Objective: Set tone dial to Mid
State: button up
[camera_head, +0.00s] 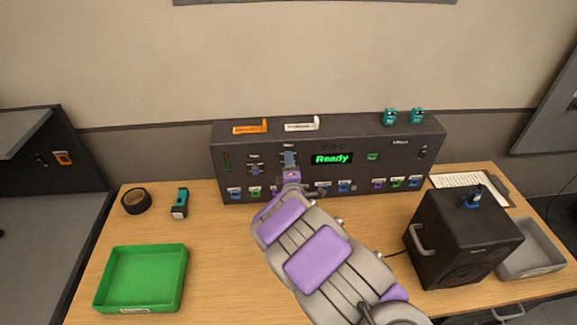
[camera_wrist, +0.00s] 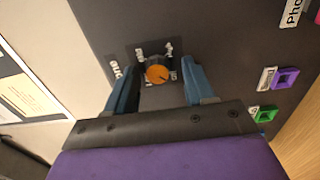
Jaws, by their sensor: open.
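The tone dial (camera_wrist: 157,73) is a small orange-faced round knob on the dark panel in the wrist view, with white labels around it. The labels are partly covered and too small to read surely, so its setting cannot be told. My gripper (camera_wrist: 161,80) is open, with one blue finger on each side of the dial and gaps visible between. In the head view my gripper (camera_head: 289,160) is at the front of the dark control console (camera_head: 340,150), left of the green "Ready" display (camera_head: 332,159). It hides the dial there.
Several coloured buttons line the console's lower front. An orange-and-white piece (camera_head: 250,127) and a white piece (camera_head: 301,126) lie on its top. A black speaker box (camera_head: 463,240) stands right of my arm. A green tray (camera_head: 142,278) and a tape roll (camera_head: 136,200) are at left.

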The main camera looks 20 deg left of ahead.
jog(key=shift+c, duration=0.2)
grip_shut()
dwell(0.3)
